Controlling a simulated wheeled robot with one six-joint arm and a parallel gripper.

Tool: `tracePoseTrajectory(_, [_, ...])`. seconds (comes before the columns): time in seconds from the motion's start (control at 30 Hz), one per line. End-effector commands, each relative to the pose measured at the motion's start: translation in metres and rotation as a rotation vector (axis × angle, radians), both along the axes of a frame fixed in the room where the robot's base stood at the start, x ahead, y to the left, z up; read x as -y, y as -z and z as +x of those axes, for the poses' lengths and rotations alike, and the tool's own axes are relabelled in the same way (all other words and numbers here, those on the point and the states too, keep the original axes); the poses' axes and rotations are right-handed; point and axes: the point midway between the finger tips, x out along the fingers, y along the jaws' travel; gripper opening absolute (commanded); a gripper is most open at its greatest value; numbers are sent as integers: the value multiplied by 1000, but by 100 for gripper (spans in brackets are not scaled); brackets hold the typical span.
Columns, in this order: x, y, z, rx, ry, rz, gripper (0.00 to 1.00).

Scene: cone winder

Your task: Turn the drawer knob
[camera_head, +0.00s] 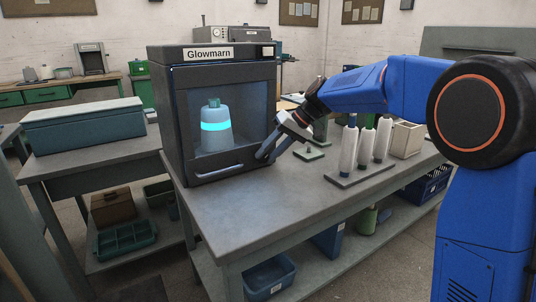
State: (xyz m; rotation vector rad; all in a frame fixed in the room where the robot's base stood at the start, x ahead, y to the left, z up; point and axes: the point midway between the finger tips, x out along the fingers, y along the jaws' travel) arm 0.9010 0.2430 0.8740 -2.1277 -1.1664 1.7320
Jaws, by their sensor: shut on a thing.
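A dark box-shaped machine labelled Glowmarn (162,120) stands on the grey workbench. Behind its front window is a pale blue cone-like body (216,138) with a glowing cyan band. A light bar handle (219,168) runs across the lower front. My gripper (264,156) reaches in from the right, tilted down, with its fingertips at the machine's lower right front corner. It is shut on a small part there, which seems to be the drawer knob. The fingers hide the knob, so its shape and turn angle cannot be seen.
Several white spools (365,146) stand on a rack right of my gripper, near a beige box (407,140). A small green-grey plate with a peg (309,153) lies close by. The workbench's front part (245,215) is clear. A blue-grey case (83,125) sits on the left bench.

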Motion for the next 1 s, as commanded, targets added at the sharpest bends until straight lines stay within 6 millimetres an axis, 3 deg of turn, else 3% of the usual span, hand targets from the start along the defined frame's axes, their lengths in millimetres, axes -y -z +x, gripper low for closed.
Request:
tracePoseTrajectory(0.33, [0,0,0,-1,0,1,9])
tracePoseTrajectory(0.37, [0,0,0,-1,0,1,36])
tracePoseTrajectory(0.43, [0,0,0,-1,0,1,50])
tracePoseTrajectory(0.77, [1,-1,0,-1,0,1,50])
tracePoseTrajectory(1.0, [20,-22,0,0,3,1,50])
